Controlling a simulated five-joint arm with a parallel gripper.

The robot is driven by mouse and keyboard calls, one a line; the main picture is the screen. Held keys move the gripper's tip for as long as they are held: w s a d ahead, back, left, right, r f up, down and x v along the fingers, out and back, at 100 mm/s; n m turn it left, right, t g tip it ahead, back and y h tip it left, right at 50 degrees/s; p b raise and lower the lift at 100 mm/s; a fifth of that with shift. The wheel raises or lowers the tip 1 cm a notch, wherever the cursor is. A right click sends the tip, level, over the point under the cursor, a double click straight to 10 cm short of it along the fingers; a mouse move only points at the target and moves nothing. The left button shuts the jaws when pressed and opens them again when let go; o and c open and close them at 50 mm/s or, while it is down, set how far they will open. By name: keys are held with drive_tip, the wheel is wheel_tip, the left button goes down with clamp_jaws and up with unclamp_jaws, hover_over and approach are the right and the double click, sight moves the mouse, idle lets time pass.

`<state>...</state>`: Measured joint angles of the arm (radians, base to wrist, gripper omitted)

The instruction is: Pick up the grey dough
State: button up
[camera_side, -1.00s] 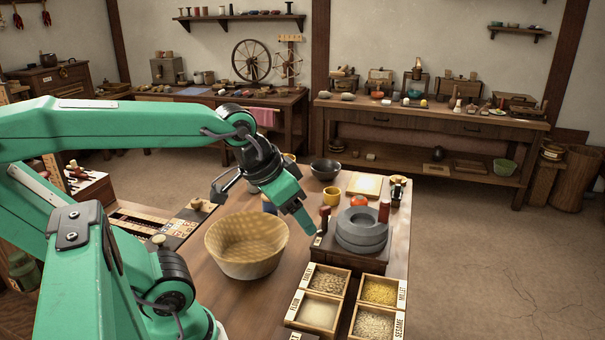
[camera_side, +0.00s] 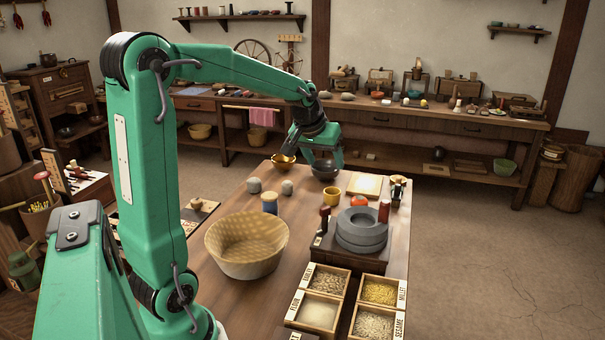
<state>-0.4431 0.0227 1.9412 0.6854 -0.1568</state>
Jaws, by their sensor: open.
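Two small grey rounded lumps, (camera_side: 254,185) and (camera_side: 287,187), sit on the table behind the woven basket. Either may be the grey dough; I cannot tell them from stones at this size. My gripper (camera_side: 315,160) is open at the far end of the table, pointing down. It is to the right of and beyond both lumps, above or beside a dark bowl (camera_side: 325,174) and a brass-coloured bowl (camera_side: 283,160). The jaws partly cover the bowls, and whether anything lies in them is hidden.
The woven basket (camera_side: 247,262) stands at the table's middle left. A blue jar (camera_side: 270,204) with a pale lid is behind it. A grey stone quern (camera_side: 361,232), a yellow cup (camera_side: 331,196) and grain boxes (camera_side: 380,290) stand to the right. Bare table lies between basket and quern.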

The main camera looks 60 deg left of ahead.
drive_tip(key=w+a+f+n+y, duration=0.15)
drive_tip(key=a+f, duration=0.25)
drive_tip(key=a, duration=0.4)
drive_tip(key=w+a+f+n+h, duration=0.15)
drive_tip(key=a+f, duration=0.25)
drive_tip(key=a, duration=0.4)
drive_tip(key=n+g+y, duration=0.1)
drive_tip(key=n+y, duration=0.1)
drive_tip(key=n, duration=0.1)
approach(286, 182)
wheel_tip(286, 182, down, 2)
drive_tip(key=a, duration=0.1)
drive_tip(key=shift+w+x, duration=0.15)
drive_tip(key=shift+x, duration=0.65)
drive_tip(key=shift+w+x, duration=0.15)
drive_tip(key=shift+x, duration=0.7)
drive_tip(key=shift+x, duration=2.45)
drive_tip(key=shift+d, duration=0.15)
drive_tip(key=c, duration=1.1)
drive_tip(key=shift+o, duration=0.2)
